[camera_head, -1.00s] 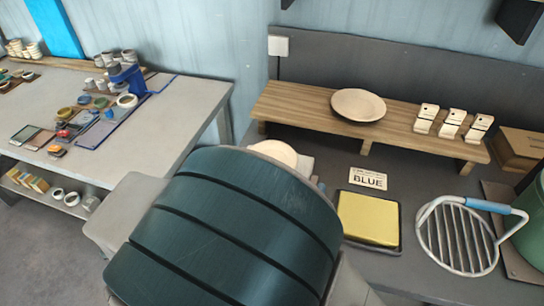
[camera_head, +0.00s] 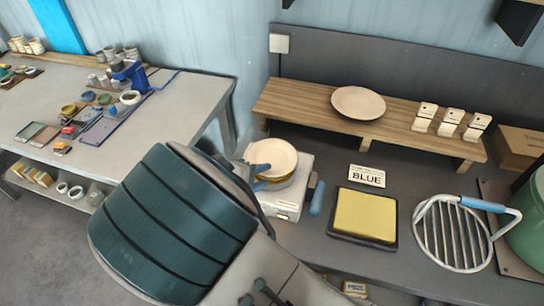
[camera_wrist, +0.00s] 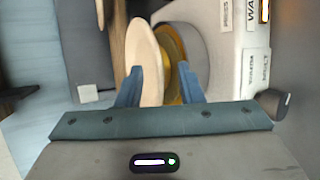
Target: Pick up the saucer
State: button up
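A pale, round saucer-like dish (camera_head: 274,154) rests above a gold-coloured round plate on a white appliance, right of my gripper. A similar pale dish (camera_head: 358,103) lies on the wooden shelf; I cannot tell which one the task means. My gripper (camera_head: 261,177) is at the near-left edge of the dish on the appliance. In the wrist view my gripper's blue fingers (camera_wrist: 160,88) are apart, with the dish (camera_wrist: 147,62) between them, near the left finger. The gold plate (camera_wrist: 176,52) shows behind it, towards the right finger. Contact with the fingers is unclear.
The white appliance (camera_head: 287,203) stands on the dark counter, with a blue-handled item (camera_head: 317,198) beside it. A yellow pad in a black tray (camera_head: 364,214), a "BLUE" sign (camera_head: 367,176) and a wire rack (camera_head: 452,235) are to the right. The wooden shelf (camera_head: 300,108) runs behind.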

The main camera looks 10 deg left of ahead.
jog(key=shift+w+d+f, duration=0.15)
jog(key=shift+w, duration=0.1)
grip_shut()
